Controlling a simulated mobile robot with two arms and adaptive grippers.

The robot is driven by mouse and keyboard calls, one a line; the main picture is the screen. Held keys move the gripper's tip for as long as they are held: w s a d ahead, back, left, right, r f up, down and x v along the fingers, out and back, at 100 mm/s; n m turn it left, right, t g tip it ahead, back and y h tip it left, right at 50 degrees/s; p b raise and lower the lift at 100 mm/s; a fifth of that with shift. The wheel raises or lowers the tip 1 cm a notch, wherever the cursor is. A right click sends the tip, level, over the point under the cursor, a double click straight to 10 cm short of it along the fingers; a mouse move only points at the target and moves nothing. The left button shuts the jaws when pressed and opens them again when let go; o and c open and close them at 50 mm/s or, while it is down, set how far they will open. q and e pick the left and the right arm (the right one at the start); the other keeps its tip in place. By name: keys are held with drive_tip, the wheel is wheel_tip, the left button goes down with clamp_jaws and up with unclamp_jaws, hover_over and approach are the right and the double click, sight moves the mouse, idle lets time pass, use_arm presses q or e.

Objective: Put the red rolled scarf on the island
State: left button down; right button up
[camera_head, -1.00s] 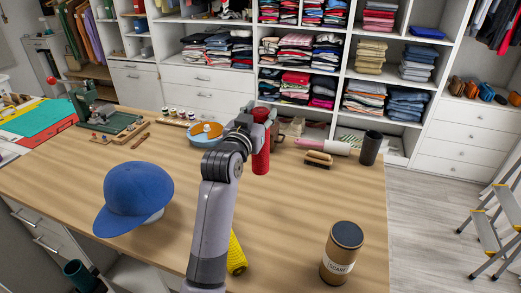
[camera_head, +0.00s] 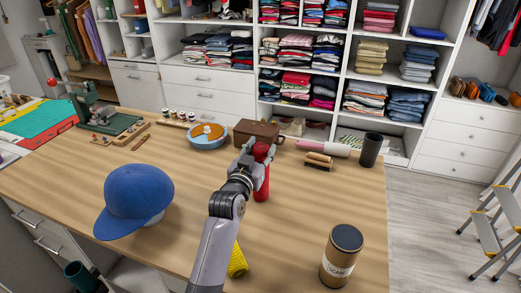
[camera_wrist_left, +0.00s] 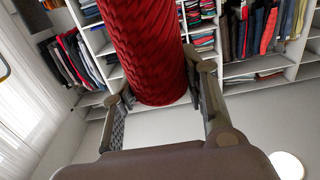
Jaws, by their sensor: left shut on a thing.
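The red rolled scarf (camera_head: 262,180) is upright in my left gripper (camera_head: 258,150), over the middle of the wooden island top (camera_head: 310,205). In the left wrist view the red scarf (camera_wrist_left: 145,50) shows its ribbed side between the two fingers of the left gripper (camera_wrist_left: 160,95), which are shut on it. I cannot tell whether the scarf's lower end touches the island. My right gripper is not in view.
A blue cap (camera_head: 135,198) is at the left, a scarf canister (camera_head: 342,255) at the front right. A yellow roll (camera_head: 238,262) is partly behind my arm. A brown case (camera_head: 250,132), blue bowl (camera_head: 208,140), brush (camera_head: 318,162) and dark cup (camera_head: 370,150) stand towards the back.

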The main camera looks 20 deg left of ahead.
use_arm(q)
drive_tip(key=shift+f, duration=0.15)
drive_tip(key=c, duration=0.9)
unclamp_jaws()
drive_tip(key=shift+c, duration=0.2)
drive_tip(key=shift+r, duration=0.25)
drive_tip(key=shift+s+f, duration=0.2)
drive_tip(key=shift+s, duration=0.1)
drive_tip(key=s+b, duration=0.2)
drive_tip(key=s, duration=0.9)
drive_tip(key=shift+s+a+r, duration=0.15)
drive_tip(key=shift+s+a, duration=0.05)
